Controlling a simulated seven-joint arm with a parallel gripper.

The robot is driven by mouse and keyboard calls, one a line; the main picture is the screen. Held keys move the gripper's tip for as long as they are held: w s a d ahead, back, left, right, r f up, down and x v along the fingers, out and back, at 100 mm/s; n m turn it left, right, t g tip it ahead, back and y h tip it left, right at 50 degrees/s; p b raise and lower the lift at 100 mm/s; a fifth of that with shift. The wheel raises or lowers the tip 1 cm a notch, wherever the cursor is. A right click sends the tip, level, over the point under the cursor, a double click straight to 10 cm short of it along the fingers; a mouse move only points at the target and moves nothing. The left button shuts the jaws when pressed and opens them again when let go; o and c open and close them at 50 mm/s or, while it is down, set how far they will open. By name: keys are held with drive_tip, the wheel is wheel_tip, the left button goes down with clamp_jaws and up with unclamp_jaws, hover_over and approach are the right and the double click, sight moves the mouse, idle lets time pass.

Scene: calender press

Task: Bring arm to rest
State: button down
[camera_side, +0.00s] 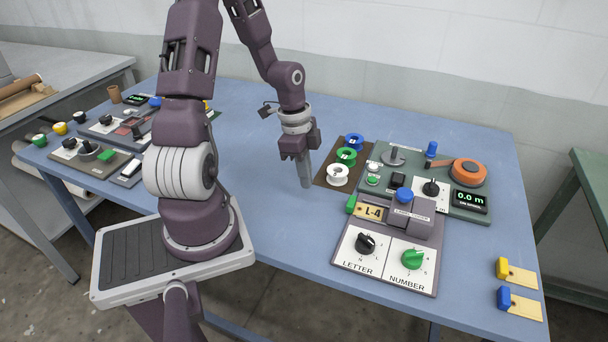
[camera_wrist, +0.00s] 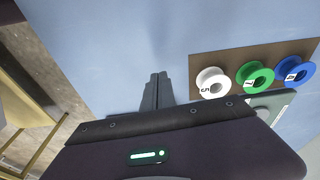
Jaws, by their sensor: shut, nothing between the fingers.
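My gripper (camera_side: 306,182) points down over the bare middle of the blue table (camera_side: 240,130), just left of the brown spool mat. Its fingers are shut with nothing between them; the closed fingertips also show in the wrist view (camera_wrist: 158,78). I cannot tell whether the tips touch the table or hang just above it. My arm is bent, with the forearm coming down from the top of the side view.
White (camera_side: 337,175), green (camera_side: 346,156) and blue (camera_side: 354,140) spools stand on a brown mat (camera_side: 325,178) right of my gripper. A letter-number press (camera_side: 385,263) and a panel reading 0.0 m (camera_side: 460,212) lie further right. Control panels (camera_side: 90,162) stand at left. The table's back middle is clear.

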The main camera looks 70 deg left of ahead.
drive_tip(key=shift+s+a, duration=0.25)
drive_tip(key=shift+s, duration=0.05)
drive_tip(key=s+d+r+n+t, duration=0.2)
drive_tip(key=s+d+r+n, duration=0.2)
drive_tip(key=d+r, duration=0.5)
drive_tip(key=s+d+r+n+t+y, duration=0.1)
drive_tip(key=s+d+r+n, duration=0.3)
drive_tip(key=d+r, duration=0.4)
wheel_tip(320, 180, up, 6)
drive_tip(key=shift+s+d+f+t, duration=0.15)
drive_tip(key=shift+s+d+t, duration=0.25)
drive_tip(key=shift+s+t, duration=0.3)
